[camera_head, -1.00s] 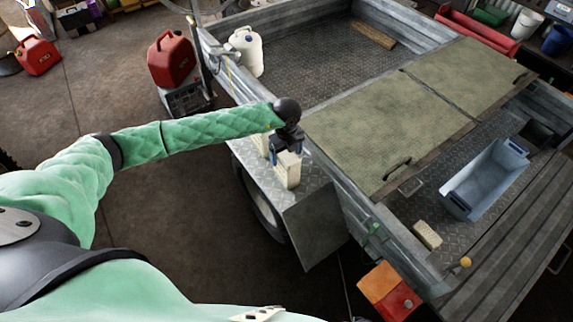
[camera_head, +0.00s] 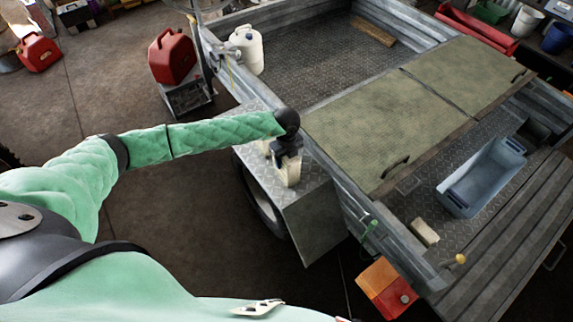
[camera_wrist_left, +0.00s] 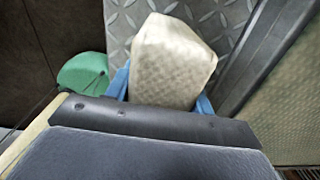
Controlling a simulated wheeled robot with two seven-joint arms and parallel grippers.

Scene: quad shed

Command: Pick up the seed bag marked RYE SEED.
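A small cream bag (camera_head: 289,172) stands on the diamond-plate mudguard of the trailer; no marking on it is readable. My left gripper (camera_head: 284,158) is low over it and hides its upper part. In the left wrist view the bag (camera_wrist_left: 172,65) fills the space between the two blue fingers (camera_wrist_left: 163,95). The fingers flank it and look open; contact is hard to judge. Another cream bag (camera_head: 264,145) is partly hidden behind the gripper. A third cream bag (camera_head: 424,232) lies on the trailer's tail floor. My right gripper is not in view.
The trailer side wall (camera_head: 338,185) runs close to the right of the bag. A mesh lid (camera_head: 380,125) and a blue tub (camera_head: 480,180) lie beyond it. A white jug (camera_head: 246,50) and a red can (camera_head: 171,56) stand further back.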

